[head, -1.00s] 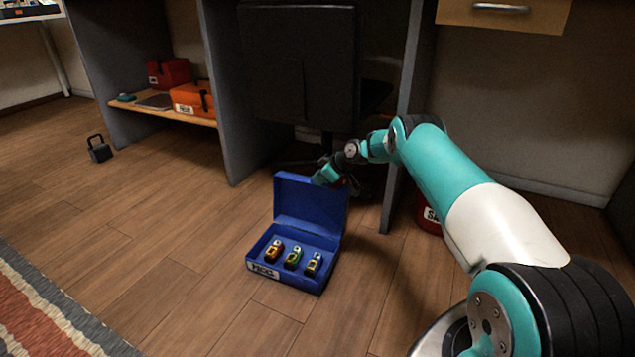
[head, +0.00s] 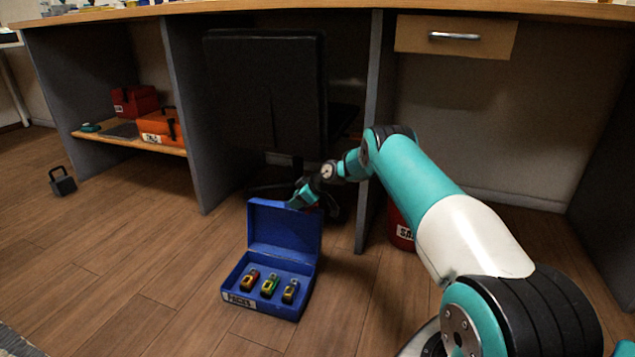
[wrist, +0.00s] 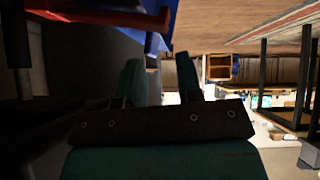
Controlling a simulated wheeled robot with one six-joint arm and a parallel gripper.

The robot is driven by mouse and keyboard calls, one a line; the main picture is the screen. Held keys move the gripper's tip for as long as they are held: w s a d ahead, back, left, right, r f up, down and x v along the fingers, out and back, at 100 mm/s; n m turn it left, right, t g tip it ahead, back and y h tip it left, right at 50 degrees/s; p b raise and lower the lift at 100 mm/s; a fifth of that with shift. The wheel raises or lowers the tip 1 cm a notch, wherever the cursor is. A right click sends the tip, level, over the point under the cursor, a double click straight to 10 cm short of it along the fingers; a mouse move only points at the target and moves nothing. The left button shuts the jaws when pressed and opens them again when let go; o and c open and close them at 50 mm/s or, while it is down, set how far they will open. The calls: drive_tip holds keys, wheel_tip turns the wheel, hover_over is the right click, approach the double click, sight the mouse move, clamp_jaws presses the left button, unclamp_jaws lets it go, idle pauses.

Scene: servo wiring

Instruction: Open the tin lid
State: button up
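A blue tin (head: 270,311) labelled "PACKS" stands on the wood floor in the head view. Its blue lid (head: 284,229) stands raised at the back, roughly upright. Three small packs in red, green and yellow tones sit in a row inside the tin. My gripper (head: 302,195) is at the top edge of the lid; I cannot tell whether it touches. In the wrist view my gripper's two fingers (wrist: 160,78) are apart with nothing between them. A blue surface (wrist: 158,14), perhaps the lid, shows beyond them.
A black chair (head: 265,95) stands behind the tin, under the desk. A desk panel (head: 368,140) and a red container (head: 400,225) are to the right. A shelf at left holds an orange box (head: 160,127) and a red box (head: 135,102). A kettlebell (head: 62,182) and open floor lie left.

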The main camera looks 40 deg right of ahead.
drive_tip(key=p+v, duration=0.6)
drive_tip(key=v, duration=0.9)
